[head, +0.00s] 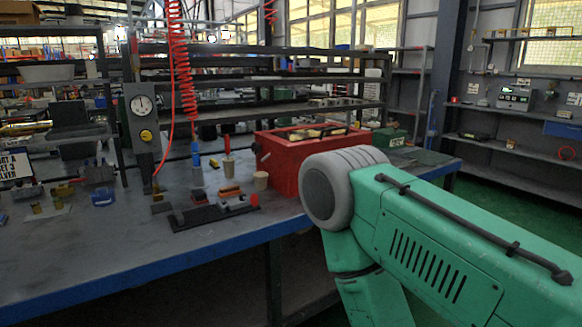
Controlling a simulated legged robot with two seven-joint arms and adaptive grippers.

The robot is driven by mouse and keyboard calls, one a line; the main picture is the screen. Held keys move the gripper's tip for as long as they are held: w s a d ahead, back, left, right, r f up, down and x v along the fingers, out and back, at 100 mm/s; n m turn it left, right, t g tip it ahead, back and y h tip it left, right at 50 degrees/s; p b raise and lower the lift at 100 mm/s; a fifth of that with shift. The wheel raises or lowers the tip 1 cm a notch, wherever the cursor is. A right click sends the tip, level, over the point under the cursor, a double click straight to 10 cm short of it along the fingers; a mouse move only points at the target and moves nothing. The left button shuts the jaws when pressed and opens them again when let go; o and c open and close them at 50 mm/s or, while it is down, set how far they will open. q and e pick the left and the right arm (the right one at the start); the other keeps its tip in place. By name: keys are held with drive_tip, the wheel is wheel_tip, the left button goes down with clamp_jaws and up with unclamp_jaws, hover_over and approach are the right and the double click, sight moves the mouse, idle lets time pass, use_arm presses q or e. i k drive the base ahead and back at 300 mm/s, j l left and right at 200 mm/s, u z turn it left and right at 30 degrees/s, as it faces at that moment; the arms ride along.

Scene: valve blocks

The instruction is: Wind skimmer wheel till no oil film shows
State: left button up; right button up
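A red open-topped box (297,168) stands on the workbench right of the middle, with pale and dark items in its top. A small dark knob-like part (257,149) shows on its left side. I cannot tell whether this is the skimmer wheel, and no oil film can be made out. A low dark fixture (214,212) with grey blocks and a red round end lies in front of the box. A green arm of mine fills the lower right and covers the box's right front. Neither gripper shows.
The grey workbench (130,245) has a blue front edge. A gauge post (142,125), blue-tipped tool (196,155), tan cup (261,180) and small parts at left stand on it. A red coiled hose (180,60) hangs above. The bench's front left is clear.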

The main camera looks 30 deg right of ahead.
sight(256, 148)
drive_tip(key=l+u, duration=0.2)
drive_tip(key=u, duration=0.25)
drive_tip(key=l+u, duration=0.2)
drive_tip(key=u, duration=0.25)
drive_tip(key=k+l+u, duration=0.15)
drive_tip(key=l, duration=0.25)
drive_tip(key=l+u, duration=0.15)
drive_tip(key=l, duration=0.25)
drive_tip(key=k+l+u, duration=0.15)
drive_tip(key=l, duration=0.2)
drive_tip(key=k+l+u, duration=0.15)
drive_tip(key=l, duration=0.25)
drive_tip(key=k+l+u, duration=0.1)
drive_tip(key=l, duration=0.2)
drive_tip(key=k+l+u, duration=0.15)
drive_tip(key=l, duration=0.2)
drive_tip(key=k, duration=0.05)
